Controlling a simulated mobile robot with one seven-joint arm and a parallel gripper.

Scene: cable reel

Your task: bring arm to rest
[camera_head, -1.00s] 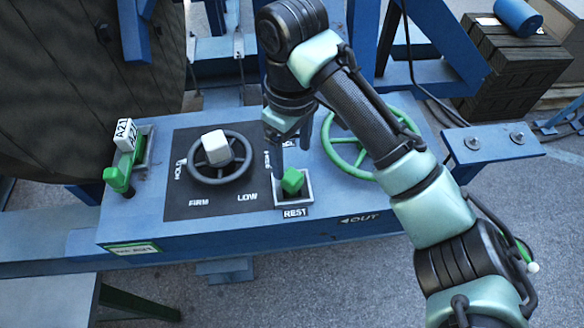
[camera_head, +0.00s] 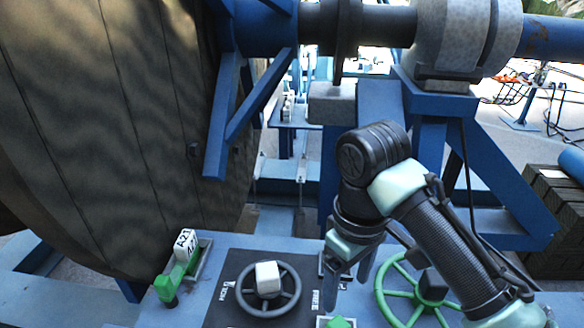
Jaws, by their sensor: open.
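My gripper (camera_head: 350,272) hangs pointing down above the right part of the blue control panel (camera_head: 190,316). Its two dark fingers are apart and nothing shows between them. It is between the grey handwheel with a white knob (camera_head: 268,282) on its left and the green spoked wheel (camera_head: 388,300) on its right. A green block (camera_head: 337,323) at the bottom edge is cut off by the frame. My arm runs from the gripper to the lower right.
A large dark wooden reel (camera_head: 110,140) fills the left. A green lever with a white A21 tag (camera_head: 186,242) stands at the panel's left. Blue steel stands (camera_head: 425,140) rise behind my gripper. A dark crate (camera_head: 555,215) is at the right.

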